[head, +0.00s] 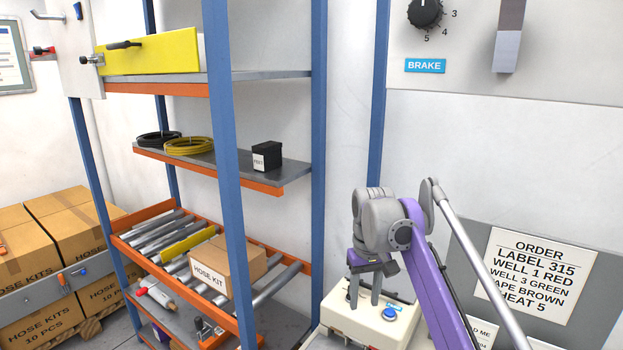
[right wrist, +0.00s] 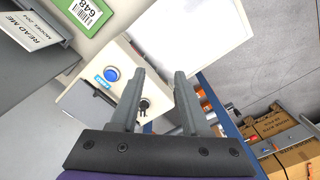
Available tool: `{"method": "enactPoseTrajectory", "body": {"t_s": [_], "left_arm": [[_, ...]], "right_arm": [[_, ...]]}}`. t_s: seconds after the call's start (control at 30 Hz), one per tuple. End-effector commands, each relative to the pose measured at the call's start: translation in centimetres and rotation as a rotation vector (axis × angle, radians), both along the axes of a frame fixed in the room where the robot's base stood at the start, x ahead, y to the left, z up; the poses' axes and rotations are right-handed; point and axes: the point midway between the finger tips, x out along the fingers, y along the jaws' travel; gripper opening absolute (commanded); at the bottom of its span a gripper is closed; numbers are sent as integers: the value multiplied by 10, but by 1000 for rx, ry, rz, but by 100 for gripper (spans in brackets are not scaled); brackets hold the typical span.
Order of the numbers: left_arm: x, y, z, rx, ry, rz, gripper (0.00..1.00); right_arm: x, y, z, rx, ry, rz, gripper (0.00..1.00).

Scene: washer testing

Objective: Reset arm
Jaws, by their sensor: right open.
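My right arm comes in at the lower right, bent, with its purple link leading up to a grey wrist. My right gripper (head: 363,300) points down over a cream-white box (head: 340,318) that has a blue button (head: 390,313). The gripper is open, with nothing between its fingers. In the right wrist view, the two parted fingers of the right gripper (right wrist: 160,74) reach over the box, with the blue button (right wrist: 111,74) to their left and a small dark key-like part (right wrist: 145,103) between them. I cannot tell whether the fingers touch the box. My left gripper is not in view.
A blue-and-orange shelf rack (head: 226,180) stands left of my arm, holding cable coils (head: 188,146), a black box (head: 267,156) and a hose kit carton (head: 228,262). Stacked cartons (head: 60,230) stand far left. An order sign (head: 535,275) and a brake panel (head: 425,65) are right.

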Motion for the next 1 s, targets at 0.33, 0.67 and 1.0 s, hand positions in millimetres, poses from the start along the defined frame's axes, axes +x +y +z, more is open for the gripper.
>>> {"method": "enactPoseTrajectory", "body": {"t_s": [0.33, 0.67, 1.0], "left_arm": [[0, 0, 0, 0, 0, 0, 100], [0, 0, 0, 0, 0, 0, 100], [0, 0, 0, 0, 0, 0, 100]], "right_arm": [[-44, -18, -3, 11, -101, -46, 46], [-148, -41, -55, 27, -261, -116, 46], [-272, -58, -158, 44, -422, -185, 46]]}}
